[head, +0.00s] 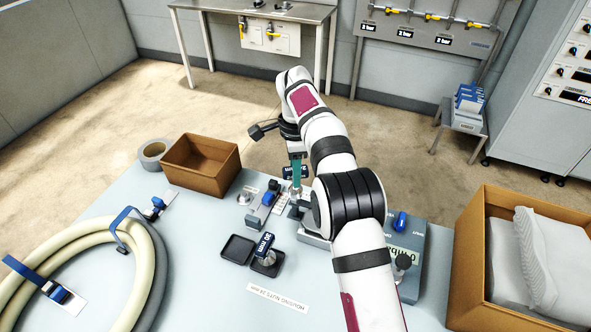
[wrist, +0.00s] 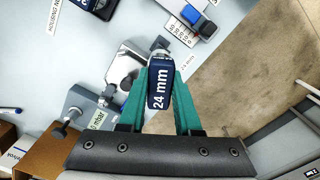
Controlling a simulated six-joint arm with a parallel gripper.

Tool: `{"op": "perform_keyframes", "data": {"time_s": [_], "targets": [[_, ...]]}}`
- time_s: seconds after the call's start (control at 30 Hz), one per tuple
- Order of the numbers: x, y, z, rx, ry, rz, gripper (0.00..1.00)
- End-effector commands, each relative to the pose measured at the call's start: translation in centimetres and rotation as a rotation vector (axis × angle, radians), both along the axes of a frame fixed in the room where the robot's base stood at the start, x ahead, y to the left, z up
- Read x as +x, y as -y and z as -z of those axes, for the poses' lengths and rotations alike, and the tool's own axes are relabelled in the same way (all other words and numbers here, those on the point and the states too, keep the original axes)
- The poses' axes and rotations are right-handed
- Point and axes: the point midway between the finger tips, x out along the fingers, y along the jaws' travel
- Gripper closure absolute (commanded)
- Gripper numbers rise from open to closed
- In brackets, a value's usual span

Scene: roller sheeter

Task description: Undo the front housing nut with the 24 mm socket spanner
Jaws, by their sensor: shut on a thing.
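My gripper (head: 297,178) has teal fingers shut on the dark blue handle of the 24 mm socket spanner (wrist: 160,88). The spanner also shows in the head view (head: 287,172), mostly behind the fingers. In the wrist view its metal end points to the top of the picture, beside a metal housing block (wrist: 122,68). The front housing nut cannot be made out; the spanner and fingers cover that area. I cannot tell whether the socket touches a nut.
Another blue-handled spanner (head: 265,245) stands in a black tray, with an empty tray (head: 238,249) beside it. A blue clamp unit (head: 262,203) and a grey-blue box (head: 412,235) flank the housing. Hoses (head: 150,265) lie left; an open brown box (head: 200,165) stands behind.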

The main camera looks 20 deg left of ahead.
Motion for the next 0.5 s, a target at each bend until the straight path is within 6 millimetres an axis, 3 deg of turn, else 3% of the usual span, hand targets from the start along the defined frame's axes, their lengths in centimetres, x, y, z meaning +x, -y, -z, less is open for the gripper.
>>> {"op": "perform_keyframes", "data": {"time_s": [0.5], "targets": [[0.0, -0.01, 1.02, 0.001, 0.0, 0.001, 1.0]]}}
